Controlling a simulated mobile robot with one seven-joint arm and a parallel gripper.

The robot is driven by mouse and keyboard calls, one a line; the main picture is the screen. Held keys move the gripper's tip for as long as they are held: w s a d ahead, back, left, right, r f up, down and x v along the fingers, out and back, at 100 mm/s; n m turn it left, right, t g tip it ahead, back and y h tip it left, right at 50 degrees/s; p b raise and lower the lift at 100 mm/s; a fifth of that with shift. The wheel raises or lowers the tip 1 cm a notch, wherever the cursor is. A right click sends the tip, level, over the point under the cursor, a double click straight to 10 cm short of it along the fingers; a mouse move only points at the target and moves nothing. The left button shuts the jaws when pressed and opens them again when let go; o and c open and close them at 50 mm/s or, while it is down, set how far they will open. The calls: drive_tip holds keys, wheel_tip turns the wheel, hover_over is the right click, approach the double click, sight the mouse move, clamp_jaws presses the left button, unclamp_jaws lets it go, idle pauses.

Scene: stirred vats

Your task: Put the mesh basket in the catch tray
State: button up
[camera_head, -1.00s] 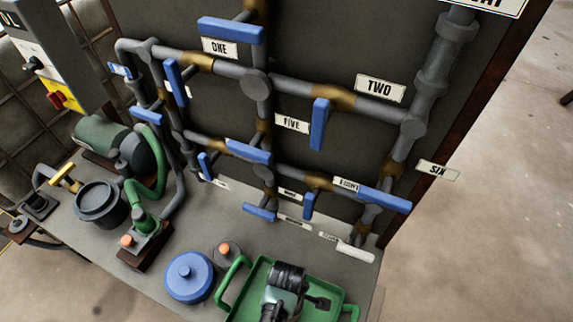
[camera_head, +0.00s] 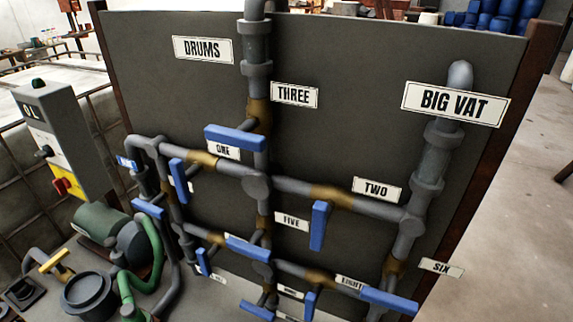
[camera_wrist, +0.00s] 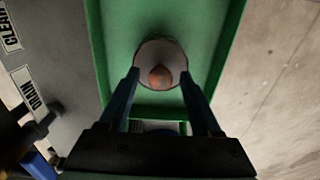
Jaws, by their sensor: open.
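A round pale grey piece with an orange knob (camera_wrist: 160,75), which I take for the mesh basket, is seen from above in the wrist view; no mesh can be made out. It lies within the outline of the green catch tray (camera_wrist: 112,55), on its floor as far as I can tell. My gripper (camera_wrist: 160,78) is open, with a finger on each side of the round piece; whether the fingers touch it I cannot tell. The tray, the basket and my gripper are out of the head view now.
A board of grey pipes (camera_head: 225,173) with blue-handled valves stands behind the bench in the head view. A green pump (camera_head: 100,222) and a dark round pot (camera_head: 88,295) are at left. In the wrist view, bare floor (camera_wrist: 280,80) lies right of the tray and a DRAIN label (camera_wrist: 30,92) left.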

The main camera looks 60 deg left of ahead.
wheel_tip(320, 180, up, 11)
idle(0.3)
drive_tip(key=shift+f, duration=0.1)
idle(0.4)
